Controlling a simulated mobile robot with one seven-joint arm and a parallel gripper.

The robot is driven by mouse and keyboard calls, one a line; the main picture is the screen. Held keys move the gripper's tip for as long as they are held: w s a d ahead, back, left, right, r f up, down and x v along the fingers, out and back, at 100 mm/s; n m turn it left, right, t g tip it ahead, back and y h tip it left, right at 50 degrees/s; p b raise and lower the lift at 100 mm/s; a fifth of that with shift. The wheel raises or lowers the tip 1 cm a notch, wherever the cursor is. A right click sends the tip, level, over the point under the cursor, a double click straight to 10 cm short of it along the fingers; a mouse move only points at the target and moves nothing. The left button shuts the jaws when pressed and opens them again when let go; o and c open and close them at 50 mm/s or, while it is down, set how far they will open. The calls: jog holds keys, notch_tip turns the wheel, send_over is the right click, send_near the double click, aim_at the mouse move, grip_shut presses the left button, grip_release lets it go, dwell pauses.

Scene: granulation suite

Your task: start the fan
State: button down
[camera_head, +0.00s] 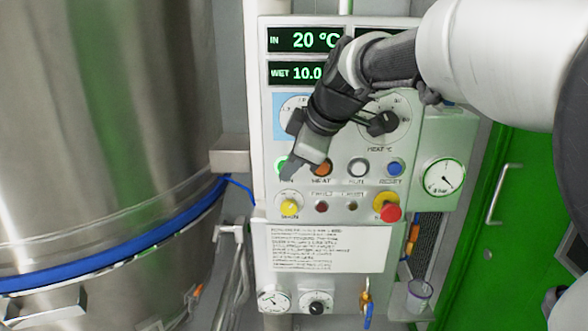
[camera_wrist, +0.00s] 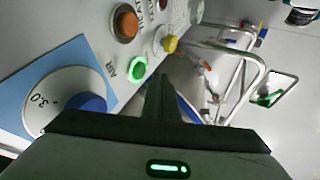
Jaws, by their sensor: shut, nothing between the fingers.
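The green fan button (camera_head: 281,165) sits at the left end of the button row on the control panel (camera_head: 258,130). My gripper partly covers it and its label. In the wrist view the green button (camera_wrist: 138,69) glows brightly in a pale ring. My gripper (camera_head: 289,174) points down and left, with its shut, empty fingertips over the panel at the button's lower right edge. In the wrist view the shut fingers (camera_wrist: 160,82) show edge-on, just right of the button. I cannot tell whether they touch it.
An orange heat button (camera_head: 321,167), white run button (camera_head: 358,167) and blue reset button (camera_head: 394,167) continue the row. Below are a yellow knob (camera_head: 289,207) and red stop button (camera_head: 391,212). A steel vessel (camera_head: 110,120) stands left; a green door (camera_head: 515,200) is right.

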jog(key=p+v, duration=0.1)
jog(key=v, duration=0.9)
jog(key=shift+s, duration=0.25)
jog(key=s+d+f+m+h, duration=0.2)
jog(key=s+d+f+m, duration=0.4)
jog(key=s+f+m, duration=0.3)
jog(key=s+d+f+m+h, duration=0.2)
jog(key=s+d+f+m, duration=0.4)
jog(key=s, duration=0.5)
notch_tip(320, 180, up, 11)
jog(key=m+p, duration=0.1)
jog(key=p, duration=1.1)
jog(key=shift+w+a+r, duration=0.15)
jog(key=shift+w+a, duration=0.05)
jog(key=shift+a, duration=0.2)
